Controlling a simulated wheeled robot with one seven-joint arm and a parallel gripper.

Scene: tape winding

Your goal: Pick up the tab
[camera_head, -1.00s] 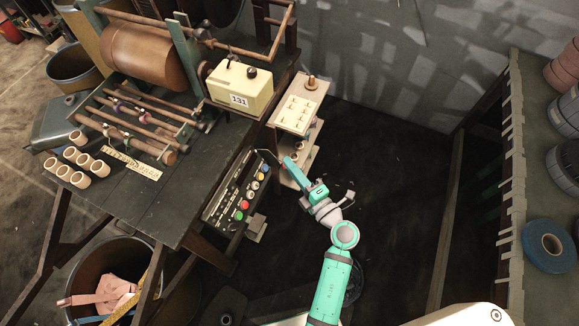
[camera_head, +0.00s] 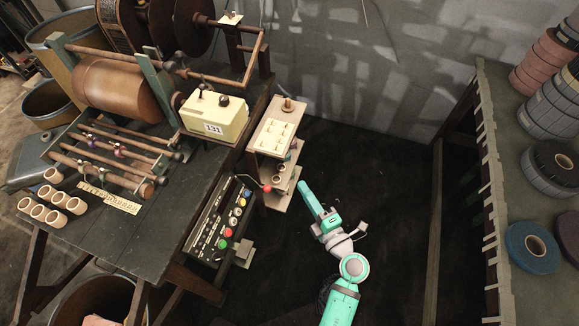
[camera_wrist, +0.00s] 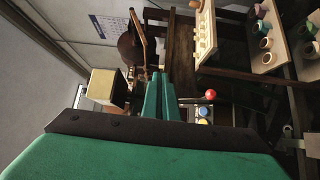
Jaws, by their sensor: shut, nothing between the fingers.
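My gripper (camera_head: 304,187) is shut and empty. In the head view it points up and left, over dark floor, just right of the side shelf. Its closed green fingers (camera_wrist: 160,97) show in the middle of the wrist view. A pale tray (camera_head: 276,137) with several small upright pieces tops the side shelf, above and left of my fingertips, and it shows at the top of the wrist view (camera_wrist: 206,32). I cannot tell for sure which piece is the tab. Nothing touches my fingers.
A red-knobbed lever (camera_head: 266,188) stands left of my fingertips, by the button panel (camera_head: 222,218). The cream box marked 131 (camera_head: 214,116) sits on the dark workbench (camera_head: 150,225). A rack with tape rolls (camera_head: 533,246) is at right. Floor between is open.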

